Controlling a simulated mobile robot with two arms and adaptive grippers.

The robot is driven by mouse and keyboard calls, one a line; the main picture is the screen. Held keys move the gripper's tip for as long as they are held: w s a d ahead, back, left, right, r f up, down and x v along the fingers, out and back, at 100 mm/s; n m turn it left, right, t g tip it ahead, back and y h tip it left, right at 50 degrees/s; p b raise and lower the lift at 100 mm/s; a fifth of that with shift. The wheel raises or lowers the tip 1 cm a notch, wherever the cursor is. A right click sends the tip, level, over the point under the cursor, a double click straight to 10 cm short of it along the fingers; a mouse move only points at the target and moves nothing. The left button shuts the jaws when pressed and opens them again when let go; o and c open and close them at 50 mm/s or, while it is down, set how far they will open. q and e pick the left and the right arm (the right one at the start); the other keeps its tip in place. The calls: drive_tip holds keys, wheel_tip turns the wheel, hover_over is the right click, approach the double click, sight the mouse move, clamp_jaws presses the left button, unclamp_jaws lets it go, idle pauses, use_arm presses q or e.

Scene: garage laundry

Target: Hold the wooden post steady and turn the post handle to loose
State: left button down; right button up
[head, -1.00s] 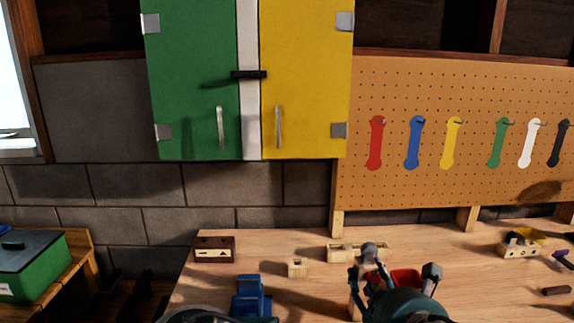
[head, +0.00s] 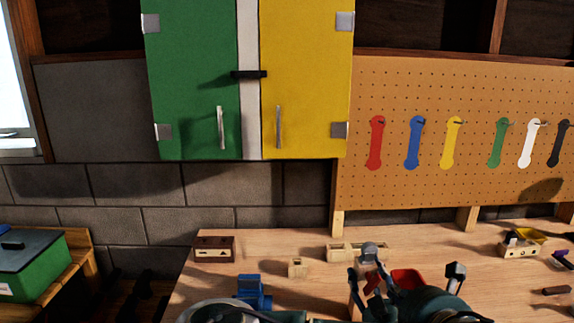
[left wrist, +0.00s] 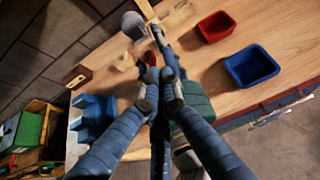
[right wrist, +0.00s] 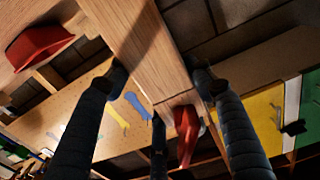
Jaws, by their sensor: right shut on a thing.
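The wooden post (right wrist: 140,45) stands upright on the bench and fills the middle of the right wrist view. My right gripper (right wrist: 160,78) has a finger on each side of it and is shut on it. The red post handle (right wrist: 187,135) shows near the post's top end; in the head view (head: 373,284) it is partly hidden by my right gripper's fingers. My left gripper (left wrist: 161,88) has its fingertips close together and looks shut, with nothing clearly held. In the left wrist view a bit of red (left wrist: 150,58) shows just beyond its tips, beside my right gripper's fingers.
A red bin (left wrist: 216,26) and a blue bin (left wrist: 251,67) stand on the bench. A blue stand (head: 252,290) is at the front left. Small wooden blocks (head: 297,267) lie farther back. Green and yellow cabinet doors (head: 305,80) hang above.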

sight(379, 277)
use_arm(q)
drive_tip(key=shift+w+a, duration=0.1)
drive_tip(key=shift+w, duration=2.55)
drive_tip(key=shift+a+f, duration=0.4)
drive_tip(key=shift+f, duration=0.2)
drive_tip(key=shift+a, duration=0.2)
